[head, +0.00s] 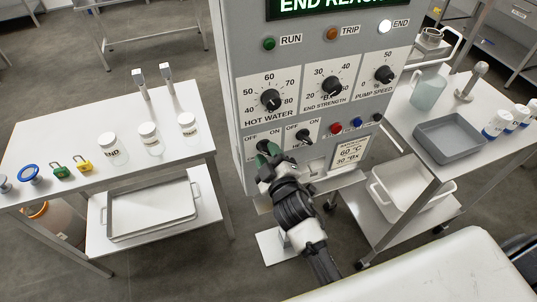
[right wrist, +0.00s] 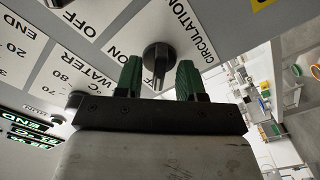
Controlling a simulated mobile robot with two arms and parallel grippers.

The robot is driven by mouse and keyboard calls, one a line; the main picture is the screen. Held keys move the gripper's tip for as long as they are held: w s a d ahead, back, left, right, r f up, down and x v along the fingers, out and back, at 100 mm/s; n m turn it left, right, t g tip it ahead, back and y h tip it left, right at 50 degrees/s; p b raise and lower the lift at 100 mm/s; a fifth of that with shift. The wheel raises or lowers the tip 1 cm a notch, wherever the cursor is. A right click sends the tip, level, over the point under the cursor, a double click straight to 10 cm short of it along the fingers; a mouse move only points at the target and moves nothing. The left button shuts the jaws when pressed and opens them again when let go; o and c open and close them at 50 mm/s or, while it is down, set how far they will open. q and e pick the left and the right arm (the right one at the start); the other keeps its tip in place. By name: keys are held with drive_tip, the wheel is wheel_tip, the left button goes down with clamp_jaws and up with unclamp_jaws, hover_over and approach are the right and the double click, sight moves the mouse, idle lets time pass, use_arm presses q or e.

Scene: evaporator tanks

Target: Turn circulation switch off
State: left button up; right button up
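The circulation switch (right wrist: 157,55) is a black knob with a narrow handle on a white plate (right wrist: 165,32) lettered CIRCULATION in the right wrist view. My right gripper (right wrist: 158,74) has its two green fingers apart, one on each side of the handle, with gaps showing. I cannot tell contact or exact depth. In the head view the right gripper (head: 268,153) is at the panel's lower left, over the left OFF/ON plate (head: 263,138), and hides most of that switch. The handle's setting cannot be read clearly. My left gripper is not in view.
A second OFF/ON switch (head: 302,135) sits close to the right. Above are the hot water dial (head: 270,100), end strength dial (head: 331,87) and pump speed dial (head: 385,74). Small buttons (head: 356,123) are at the right. Side tables with jars (head: 148,138) and a grey tray (head: 450,140) flank the panel.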

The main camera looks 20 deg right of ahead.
drive_tip(key=shift+s, duration=0.1)
drive_tip(key=s+b, duration=0.3)
drive_tip(key=s, duration=0.7)
drive_tip(key=shift+s+d, duration=0.2)
drive_tip(key=shift+s, duration=0.15)
drive_tip(key=s+f+m+g+y+b, duration=0.1)
drive_tip(key=s+f+g, duration=0.25)
drive_tip(key=f, duration=1.25)
drive_tip(key=s+f+m+g, duration=0.25)
drive_tip(key=f+g, duration=0.25)
drive_tip(key=f, duration=1.1)
drive_tip(key=s+d+f+m+g, duration=0.2)
drive_tip(key=s+d+f+g, duration=0.2)
drive_tip(key=s+f, duration=0.6)
drive_tip(key=s+d+f+m+g+h, duration=0.1)
drive_tip(key=s+d+f+g, duration=0.3)
drive_tip(key=s+f, duration=0.6)
drive_tip(key=s, duration=0.6)
drive_tip(key=shift+s+m+h+b, duration=0.2)
drive_tip(key=shift+m+h+b, duration=0.1)
drive_tip(key=shift+m+b, duration=0.1)
drive_tip(key=shift+f+g, duration=0.1)
drive_tip(key=shift+g, duration=0.15)
